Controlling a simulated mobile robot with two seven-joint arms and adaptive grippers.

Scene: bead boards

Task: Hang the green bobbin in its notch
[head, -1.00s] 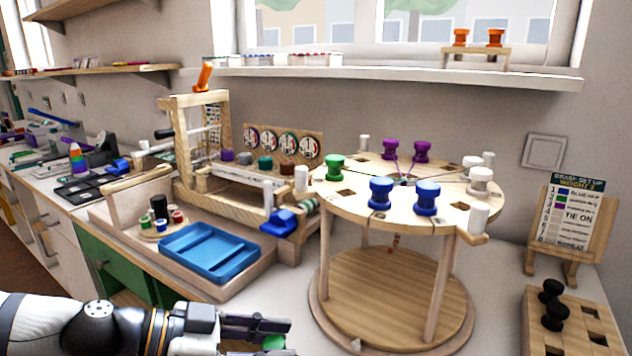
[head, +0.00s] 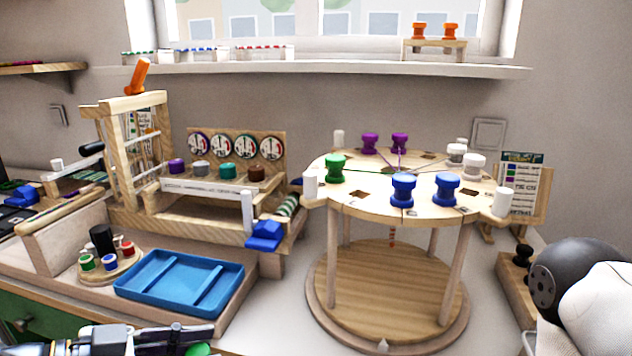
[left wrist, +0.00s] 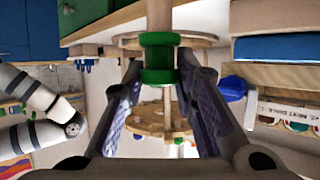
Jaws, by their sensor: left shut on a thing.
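My left gripper (head: 180,341) is at the bottom edge of the head view, low in front of the blue tray. It is shut on a green bobbin (head: 198,349), mostly cut off there. In the left wrist view the green bobbin (left wrist: 160,60) sits between both fingers (left wrist: 160,78). The round wooden stand (head: 376,207) is to the right of and beyond the gripper. Another green bobbin (head: 335,168) stands at its left rim with a green thread towards the middle. Square openings in its top look empty, one near the front left (head: 357,194). My right gripper is out of view.
Blue bobbins (head: 403,190), purple bobbins (head: 370,143) and white bobbins (head: 474,165) stand around the stand's top. White pegs (head: 310,183) rise at its edge. A blue tray (head: 180,309) and small loom (head: 125,150) are left. My right arm shows at the right edge.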

